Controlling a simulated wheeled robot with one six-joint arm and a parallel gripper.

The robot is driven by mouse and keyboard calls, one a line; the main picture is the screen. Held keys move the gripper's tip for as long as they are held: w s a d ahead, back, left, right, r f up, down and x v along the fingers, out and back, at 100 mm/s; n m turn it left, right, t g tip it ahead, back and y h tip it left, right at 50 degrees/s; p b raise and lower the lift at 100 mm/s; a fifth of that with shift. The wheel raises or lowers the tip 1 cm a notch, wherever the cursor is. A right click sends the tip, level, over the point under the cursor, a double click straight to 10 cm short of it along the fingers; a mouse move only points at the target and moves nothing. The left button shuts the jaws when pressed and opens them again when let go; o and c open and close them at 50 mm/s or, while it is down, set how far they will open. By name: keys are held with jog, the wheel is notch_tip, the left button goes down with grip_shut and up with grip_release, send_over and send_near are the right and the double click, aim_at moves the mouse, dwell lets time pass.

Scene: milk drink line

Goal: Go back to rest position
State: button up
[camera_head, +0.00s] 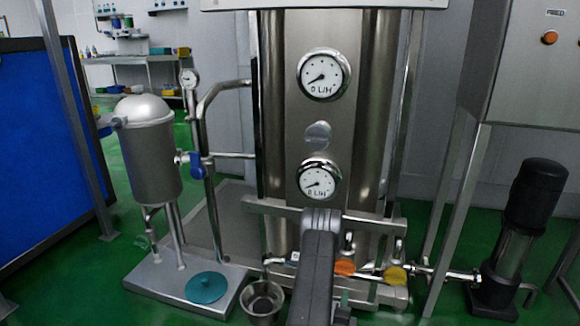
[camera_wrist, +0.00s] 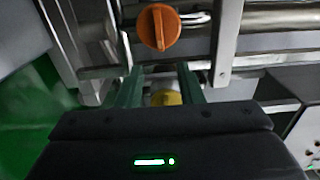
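My gripper (camera_wrist: 160,72) shows in the wrist view with its two fingers apart and nothing held between the tips. An orange valve knob (camera_wrist: 158,27) is ahead of the fingertips, apart from them. A yellow knob (camera_wrist: 166,97) shows in the gap between the fingers, partly hidden by my gripper's body; I cannot tell its distance. The orange knob (camera_head: 344,267) and yellow knob (camera_head: 395,275) sit on the low pipe right of my arm.
The steel machine (camera_head: 345,130) with two gauges stands ahead. A steel tank (camera_head: 150,150) on a base plate is at left, with a teal disc (camera_head: 206,287) and a metal cup (camera_head: 262,300). A black pump (camera_head: 525,220) is at right. Green floor shows between them.

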aim_at(348, 268)
jog(key=w+d+n+b, duration=0.1)
jog(key=w, duration=0.2)
jog(key=w+d+n, duration=0.1)
jog(key=w+n, duration=0.1)
jog(key=w, duration=0.2)
jog(key=w+n+b, duration=0.1)
jog(key=w+n, duration=0.1)
jog(key=w, duration=0.1)
jog(key=shift+w+d+r+b, duration=0.25)
jog(key=shift+d+r+b, duration=0.05)
jog(key=shift+d+r, duration=0.1)
jog(key=shift+a, duration=0.1)
